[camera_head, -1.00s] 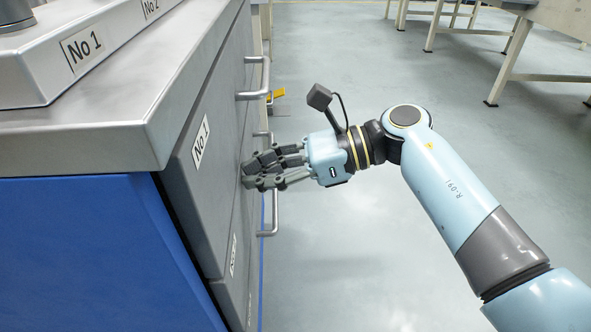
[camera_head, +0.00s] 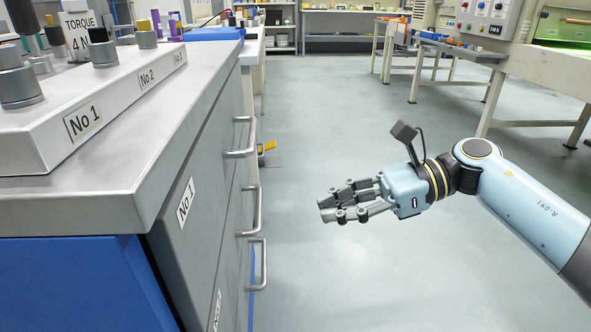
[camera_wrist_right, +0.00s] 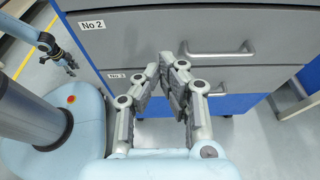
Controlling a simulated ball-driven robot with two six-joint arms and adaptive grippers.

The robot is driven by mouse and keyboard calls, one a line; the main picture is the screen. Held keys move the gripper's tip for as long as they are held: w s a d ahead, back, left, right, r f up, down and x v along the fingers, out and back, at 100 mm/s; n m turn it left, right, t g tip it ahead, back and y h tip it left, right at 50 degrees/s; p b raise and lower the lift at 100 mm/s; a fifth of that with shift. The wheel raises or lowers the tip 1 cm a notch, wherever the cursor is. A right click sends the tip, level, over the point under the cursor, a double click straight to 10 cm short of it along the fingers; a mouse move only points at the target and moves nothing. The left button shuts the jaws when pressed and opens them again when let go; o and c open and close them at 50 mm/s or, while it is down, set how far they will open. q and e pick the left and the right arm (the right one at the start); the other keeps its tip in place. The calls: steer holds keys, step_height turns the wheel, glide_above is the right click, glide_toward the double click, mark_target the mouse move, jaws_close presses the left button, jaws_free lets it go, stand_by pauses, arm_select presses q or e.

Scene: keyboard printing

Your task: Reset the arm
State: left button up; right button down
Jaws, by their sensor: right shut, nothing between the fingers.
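My right arm comes in from the right in the head view. Its gripper (camera_head: 330,208) hangs in open air over the floor, to the right of the drawer cabinet and apart from it. The fingers are together with nothing between them. The right wrist view shows the same gripper (camera_wrist_right: 168,72) pointing toward a grey drawer front (camera_wrist_right: 135,45) labelled No 2. In that view another gripper (camera_wrist_right: 70,65) on a light-blue arm shows small at the upper left, too small to judge its fingers. No left gripper shows in the head view.
The drawer cabinet (camera_head: 180,255) has a metal top and several protruding handles, one a bar handle (camera_head: 258,208). A tray (camera_head: 100,110) with labels No 1 and No 2 stands on top. Grey floor (camera_head: 340,280) is free right of the cabinet. Tables and shelves stand farther back.

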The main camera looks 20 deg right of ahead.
steer(key=s+d+f+m+t+h+p, duration=0.3)
steer(key=s+f+m, duration=0.3)
steer(key=m, duration=0.5)
steer(key=s+d+f+m+t+h+p, duration=0.2)
steer(key=s+f+m+t+h+p, duration=0.15)
steer(key=f+m, duration=0.55)
steer(key=s+d+f+m+t+h+p, duration=0.35)
steer(key=f+m, duration=0.25)
steer(key=m, duration=0.6)
arm_select(q)
steer(key=s+d+r+p, duration=0.1)
steer(key=s+r, duration=0.4)
steer(key=r, duration=0.2)
steer(key=shift+s+d, duration=0.3)
steer(key=shift+d, duration=0.1)
arm_select(e)
steer(key=s+d+f+m+g+h, duration=0.1)
steer(key=s+f+m+g, duration=0.3)
steer(key=s, duration=0.7)
steer(key=s+d+f+m+g+h, duration=0.2)
steer(key=s+f+m+g, duration=0.2)
steer(key=s, duration=0.7)
steer(key=s+d+f+m+g+h, duration=0.1)
steer(key=s+f+m+g, duration=0.3)
steer(key=s+f+m, duration=0.3)
steer(key=s+m, duration=0.4)
steer(key=shift+d+f+g+h, duration=0.2)
steer(key=shift+d+g+h, duration=0.05)
steer(key=shift+g+h, duration=0.15)
